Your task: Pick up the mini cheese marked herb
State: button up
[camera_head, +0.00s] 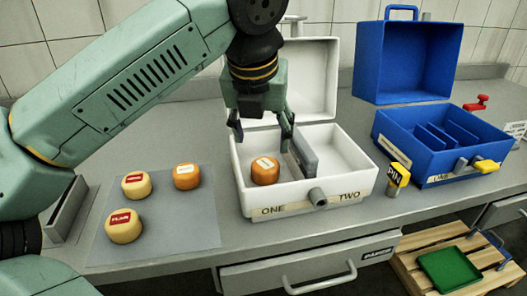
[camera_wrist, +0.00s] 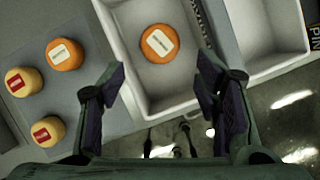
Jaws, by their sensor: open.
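An orange mini cheese with a pale label (camera_head: 265,171) sits in compartment ONE of the white box (camera_head: 250,208); it also shows in the wrist view (camera_wrist: 160,43). On the grey mat (camera_head: 150,238) stand another orange cheese with a pale label (camera_head: 187,176) and two yellow cheeses with red labels, one behind (camera_head: 136,185) and one in front (camera_head: 124,225). The label words are too small to read, so I cannot tell which is herb. My gripper (camera_head: 263,137) is open and empty above compartment ONE, pointing down, apart from the cheese there.
A grey divider (camera_head: 303,157) separates ONE from the empty compartment TWO. The white lid (camera_head: 310,85) stands open behind. An open blue box (camera_head: 410,165), a yellow-topped PIN object (camera_head: 397,176) and a red item (camera_head: 477,104) are to the right.

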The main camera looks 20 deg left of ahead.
aim_at(137, 186)
jog(key=u, duration=1.35)
